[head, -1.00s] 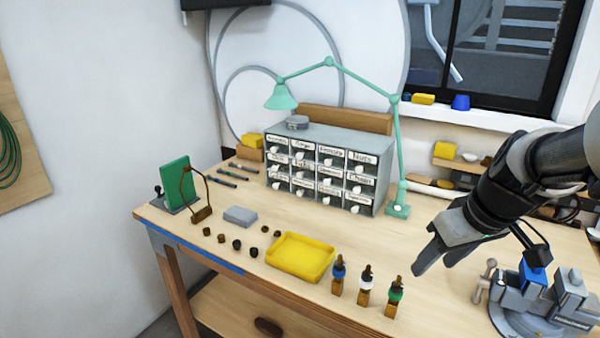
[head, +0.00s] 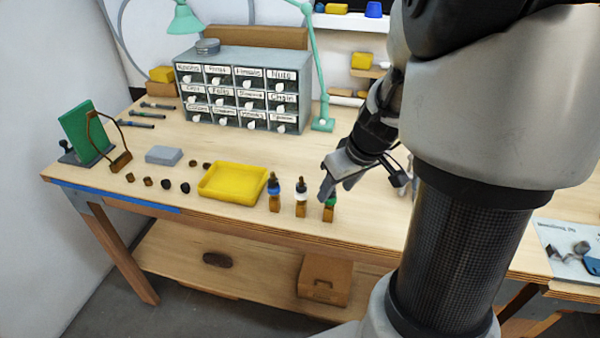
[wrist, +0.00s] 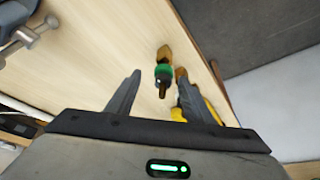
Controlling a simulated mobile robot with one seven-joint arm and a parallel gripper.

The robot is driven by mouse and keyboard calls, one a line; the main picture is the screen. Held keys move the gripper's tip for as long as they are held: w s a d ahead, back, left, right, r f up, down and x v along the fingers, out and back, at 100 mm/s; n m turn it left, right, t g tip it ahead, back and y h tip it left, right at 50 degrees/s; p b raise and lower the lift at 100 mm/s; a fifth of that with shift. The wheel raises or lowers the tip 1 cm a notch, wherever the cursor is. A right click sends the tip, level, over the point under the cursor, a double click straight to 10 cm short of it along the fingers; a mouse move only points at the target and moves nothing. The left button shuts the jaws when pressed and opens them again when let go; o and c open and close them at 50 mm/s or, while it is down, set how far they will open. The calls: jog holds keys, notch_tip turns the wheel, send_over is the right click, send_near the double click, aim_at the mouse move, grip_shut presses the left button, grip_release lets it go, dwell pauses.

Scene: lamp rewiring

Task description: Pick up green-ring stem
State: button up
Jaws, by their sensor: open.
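The green-ring stem (head: 329,212) stands upright near the table's front edge, at the right end of a row of three stems. The blue-ring stem (head: 273,196) and white-ring stem (head: 300,203) stand to its left. My gripper (head: 336,192) is open, above and close to the green-ring stem, and partly covers its top. In the wrist view the green-ring stem (wrist: 163,70) shows between the two finger tips, apart from both. Another stem there is partly hidden behind the right finger. I cannot tell the height gap.
A yellow tray (head: 232,184) lies left of the stems. A grey drawer cabinet (head: 240,95) and green lamp (head: 322,122) stand behind. A vise (wrist: 28,38) shows at the wrist view's upper left. My arm hides the table's right part.

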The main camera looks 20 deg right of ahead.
aim_at(330, 202)
jog(key=x, duration=0.5)
jog(key=shift+s+a+b, duration=0.25)
jog(key=shift+a+b, duration=0.05)
jog(key=shift+b, duration=0.05)
jog(key=shift+r, duration=0.1)
grip_shut()
